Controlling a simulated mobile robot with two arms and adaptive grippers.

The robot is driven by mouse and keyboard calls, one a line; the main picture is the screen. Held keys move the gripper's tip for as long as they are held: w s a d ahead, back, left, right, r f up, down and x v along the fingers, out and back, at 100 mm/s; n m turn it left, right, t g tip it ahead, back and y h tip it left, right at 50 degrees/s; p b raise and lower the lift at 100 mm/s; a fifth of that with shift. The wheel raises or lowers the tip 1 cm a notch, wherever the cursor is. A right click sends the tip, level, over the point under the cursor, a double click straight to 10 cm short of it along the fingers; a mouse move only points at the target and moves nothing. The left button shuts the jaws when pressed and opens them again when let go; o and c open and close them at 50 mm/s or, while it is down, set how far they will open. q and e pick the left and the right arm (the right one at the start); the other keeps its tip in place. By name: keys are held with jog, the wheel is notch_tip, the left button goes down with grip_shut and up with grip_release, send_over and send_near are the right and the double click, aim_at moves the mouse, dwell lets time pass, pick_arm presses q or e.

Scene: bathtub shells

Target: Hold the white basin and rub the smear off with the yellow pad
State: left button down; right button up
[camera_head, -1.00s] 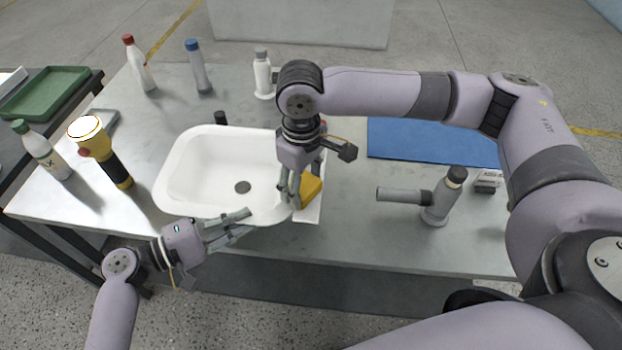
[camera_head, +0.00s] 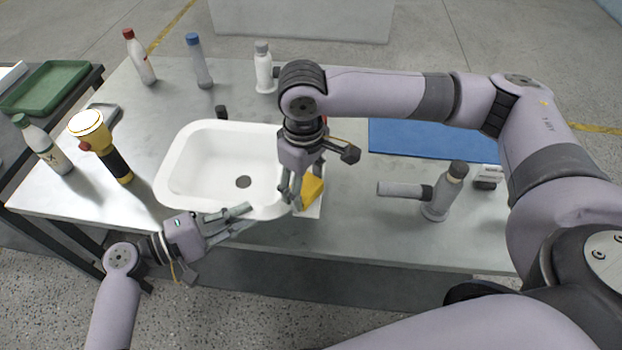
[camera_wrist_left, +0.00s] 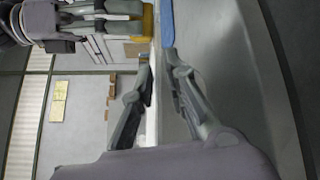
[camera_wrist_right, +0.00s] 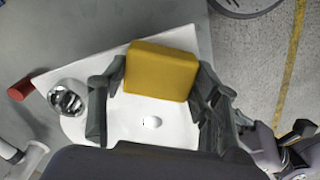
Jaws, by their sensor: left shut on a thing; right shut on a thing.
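The white basin (camera_head: 212,172) sits on the grey table with its dark drain showing. My left gripper (camera_head: 248,216) is shut on its front rim; in the left wrist view the white rim (camera_wrist_left: 153,110) runs between the fingers. My right gripper (camera_head: 294,200) points down at the basin's right end and is shut on the yellow pad (camera_head: 313,188). In the right wrist view the pad (camera_wrist_right: 161,72) sits between the fingers, over a white surface. I cannot make out a smear; my right gripper covers part of the basin's right side.
A flashlight (camera_head: 108,155) and a white bottle (camera_head: 45,147) stand left of the basin. Several bottles stand behind. A blue mat (camera_head: 425,139) lies at the back right, with a grey tool (camera_head: 440,196) in front.

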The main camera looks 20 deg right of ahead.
pick_arm(q)
jog(key=shift+f, duration=0.25)
pick_arm(e)
jog(key=shift+w+a+f, duration=0.1)
jog(key=shift+w+a, duration=0.15)
jog(key=shift+a, duration=0.25)
jog(key=shift+w+a, duration=0.25)
jog(key=shift+a, duration=0.25)
jog(key=shift+s+d, duration=0.15)
jog(key=shift+d, duration=0.3)
jog(key=shift+s+d, duration=0.4)
jog(key=shift+d, duration=0.3)
jog(key=shift+s+d, duration=0.4)
jog(key=shift+d, duration=0.25)
notch_tip(320, 180, up, 3)
jog(key=shift+a+r, duration=0.15)
jog(key=shift+r, duration=2.45)
pick_arm(q)
jog(key=c, duration=1.5)
grip_release()
jog(key=shift+w+r, duration=0.1)
jog(key=shift+c, duration=0.2)
pick_arm(e)
jog(key=shift+w, duration=0.15)
pick_arm(q)
jog(key=shift+r, duration=0.1)
